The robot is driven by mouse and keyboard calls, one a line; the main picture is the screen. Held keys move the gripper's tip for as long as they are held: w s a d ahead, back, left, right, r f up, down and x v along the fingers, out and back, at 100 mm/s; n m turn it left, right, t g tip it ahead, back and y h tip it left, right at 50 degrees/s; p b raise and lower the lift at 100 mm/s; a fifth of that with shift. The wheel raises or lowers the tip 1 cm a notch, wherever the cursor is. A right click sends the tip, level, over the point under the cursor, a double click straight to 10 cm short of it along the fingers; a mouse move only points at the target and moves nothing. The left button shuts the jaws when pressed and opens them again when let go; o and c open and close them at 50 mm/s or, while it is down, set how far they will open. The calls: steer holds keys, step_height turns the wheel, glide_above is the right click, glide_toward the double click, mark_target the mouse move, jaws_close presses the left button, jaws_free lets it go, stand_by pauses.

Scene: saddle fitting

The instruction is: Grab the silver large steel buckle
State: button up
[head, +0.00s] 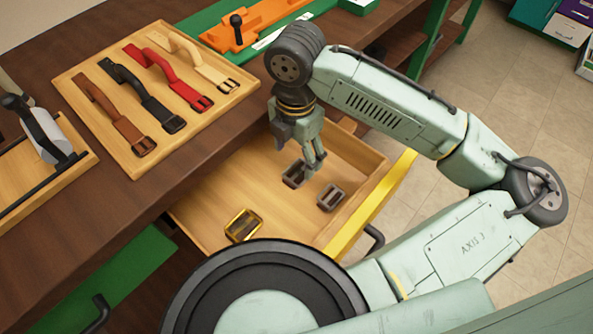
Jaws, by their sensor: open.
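My gripper (304,156) is open and points down into an open wooden drawer. Its fingers are just above or beside a dark grey buckle (293,175), which they partly cover; I cannot tell whether they touch it. A second grey-brown metal buckle (331,197) lies to the right of the fingers, clear of them. A gold buckle (243,225) lies nearer the drawer's front left part. No buckle looks bright silver, and I cannot tell for certain which of the two greyish ones is the large steel one.
The drawer (200,207) has low walls and a yellow front edge (372,205). A wooden board (90,95) with several leather straps lies on the bench to the left. An orange tool (245,22) stands at the back. The drawer floor between the buckles is bare.

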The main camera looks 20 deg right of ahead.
mark_target(299, 171)
steer(key=f, duration=0.3)
steer(key=f+p, duration=0.1)
steer(key=shift+s+d+f, duration=0.1)
steer(key=shift+d+f, duration=0.2)
steer(key=shift+f, duration=0.6)
steer(key=shift+c, duration=0.6)
steer(key=c, duration=1.1)
steer(key=shift+r, duration=0.1)
steer(key=shift+c, duration=0.2)
